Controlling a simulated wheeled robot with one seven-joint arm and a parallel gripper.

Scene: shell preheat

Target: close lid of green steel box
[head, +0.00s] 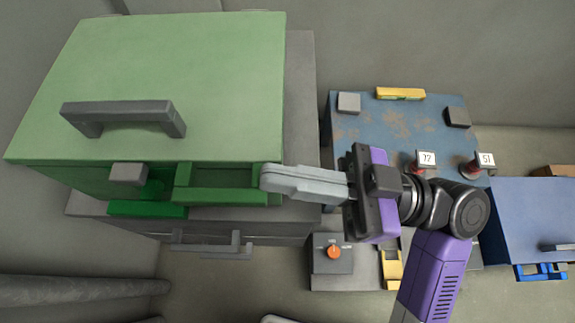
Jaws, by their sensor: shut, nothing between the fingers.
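The green steel box (85,183) stands at the left on a grey cabinet. Its light green lid (190,60) spreads over the top, with a grey bar handle (125,112) near the front edge. I cannot tell whether the lid sits fully down on the walls. A grey block (128,174) shows at the front under the lid edge. My gripper (268,178) is shut and empty, its fingertips at the box's front right corner, just below the lid edge. Whether they touch the box is unclear.
The grey cabinet (300,120) has a bar handle in front. At right is a worn blue surface (390,125) with grey blocks, a yellow piece and tags marked 72 and 51. A grey box with an orange knob (334,252) sits below. A blue box (535,215) stands far right.

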